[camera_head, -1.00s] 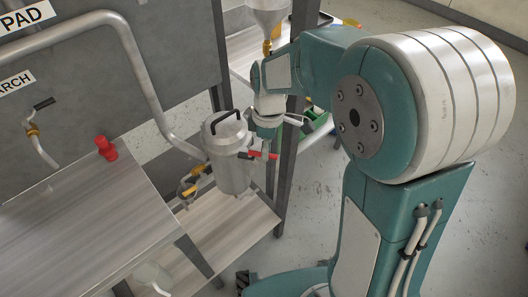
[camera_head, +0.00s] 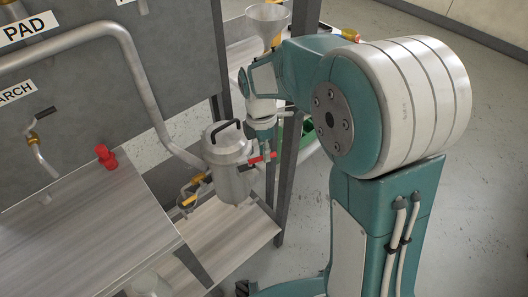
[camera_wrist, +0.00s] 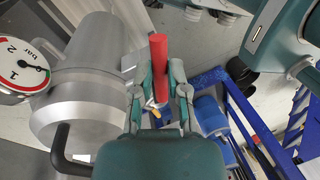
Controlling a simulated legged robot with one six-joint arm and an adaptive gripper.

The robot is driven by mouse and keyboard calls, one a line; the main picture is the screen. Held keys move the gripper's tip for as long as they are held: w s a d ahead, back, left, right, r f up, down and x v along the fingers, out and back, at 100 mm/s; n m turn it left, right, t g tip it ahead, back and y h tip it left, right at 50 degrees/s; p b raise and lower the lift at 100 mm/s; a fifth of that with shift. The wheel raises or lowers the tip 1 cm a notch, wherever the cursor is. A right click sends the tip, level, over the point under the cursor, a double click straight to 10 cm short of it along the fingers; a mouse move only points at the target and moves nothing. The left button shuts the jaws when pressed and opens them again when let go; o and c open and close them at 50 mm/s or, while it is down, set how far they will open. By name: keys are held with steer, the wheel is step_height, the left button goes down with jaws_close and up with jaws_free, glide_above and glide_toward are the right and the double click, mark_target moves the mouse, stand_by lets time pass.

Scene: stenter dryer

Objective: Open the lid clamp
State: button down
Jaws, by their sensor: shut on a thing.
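The lid clamp shows as a red handle (camera_head: 262,157) on the right side of a grey metal canister (camera_head: 229,178) with a black lid grip (camera_head: 222,126). My gripper (camera_wrist: 158,78) is shut on the red handle, which stands up between its two fingers in the wrist view (camera_wrist: 159,62). In the head view my gripper comes down from above at the canister's right side, and its fingers are partly hidden. In the wrist view the canister (camera_wrist: 92,72) fills the left, with its black lid grip (camera_wrist: 66,150) near the bottom. The clamp's base is mostly hidden by my gripper.
A pressure gauge (camera_wrist: 22,70) is left of the canister in the wrist view. A thick pipe (camera_head: 150,85) runs to the canister. A dark frame post (camera_head: 292,150) stands close right of my gripper. A red knob (camera_head: 106,157) and a steel table (camera_head: 90,225) are at left.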

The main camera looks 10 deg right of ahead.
steer(key=shift+w, duration=0.15)
steer(key=c, duration=0.6)
jaws_free()
steer(key=shift+d, duration=0.15)
steer(key=shift+c, duration=0.2)
step_height(320, 180, up, 7)
steer(key=w, duration=0.1)
steer(key=shift+w+a, duration=0.3)
steer(key=shift+r, duration=0.1)
